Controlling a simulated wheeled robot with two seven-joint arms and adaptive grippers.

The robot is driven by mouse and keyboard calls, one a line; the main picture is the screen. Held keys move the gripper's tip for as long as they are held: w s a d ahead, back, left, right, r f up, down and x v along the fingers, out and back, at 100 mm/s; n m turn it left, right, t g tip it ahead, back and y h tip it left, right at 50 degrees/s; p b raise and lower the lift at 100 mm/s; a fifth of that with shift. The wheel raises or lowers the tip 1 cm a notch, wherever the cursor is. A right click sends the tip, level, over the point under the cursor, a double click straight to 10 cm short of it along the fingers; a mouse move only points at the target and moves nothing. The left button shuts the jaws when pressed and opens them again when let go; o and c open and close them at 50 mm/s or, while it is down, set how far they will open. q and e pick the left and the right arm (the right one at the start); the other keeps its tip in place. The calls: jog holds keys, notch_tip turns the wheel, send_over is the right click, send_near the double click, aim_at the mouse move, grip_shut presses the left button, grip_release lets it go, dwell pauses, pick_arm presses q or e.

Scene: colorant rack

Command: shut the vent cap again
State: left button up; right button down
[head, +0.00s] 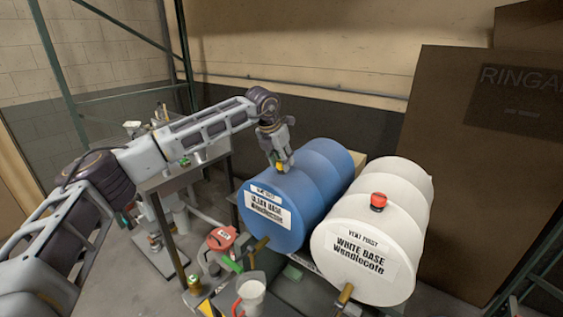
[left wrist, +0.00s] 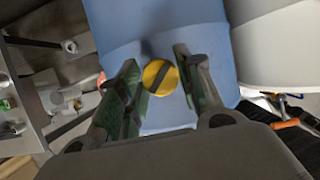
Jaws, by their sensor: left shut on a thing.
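A blue drum (head: 318,190) lies on its side, its labelled end facing me. A yellow vent cap (left wrist: 160,77) with a dark bar across it sits on top of the blue drum. My left gripper (head: 282,163) reaches down onto the drum's top and is shut on the yellow cap, one finger on each side in the left wrist view. In the head view the fingers mostly hide this cap. A white drum (head: 404,221) lies to the right, with a red cap (head: 378,201) on its top. My right gripper is not in view.
A brass tap (head: 345,293) sticks out of the white drum's front. A white jug (head: 250,295) and a red-topped container (head: 221,240) stand in front of the blue drum. A large brown box (head: 475,180) stands at the right. A metal table is at the left.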

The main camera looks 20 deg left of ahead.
pick_arm(q)
jog(key=shift+m, duration=0.3)
jog(key=shift+m+g+h, duration=0.3)
jog(key=shift+m, duration=0.3)
jog(key=m+h+p, duration=0.1)
jog(key=m, duration=0.2)
jog(key=shift+g, duration=0.3)
jog(key=shift+a+r+m+p, duration=0.1)
jog(key=shift+m+p, duration=0.3)
jog(key=shift+w+m+h+p, duration=0.1)
jog(key=shift+m+h+p, duration=0.2)
jog(key=shift+m, duration=0.3)
jog(key=shift+m+g+p, duration=0.45)
jog(key=shift+m+g, duration=0.15)
jog(key=shift+m, duration=0.3)
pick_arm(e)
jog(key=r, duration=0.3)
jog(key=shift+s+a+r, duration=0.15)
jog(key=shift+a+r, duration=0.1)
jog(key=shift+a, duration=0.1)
pick_arm(q)
jog(key=shift+m, duration=0.3)
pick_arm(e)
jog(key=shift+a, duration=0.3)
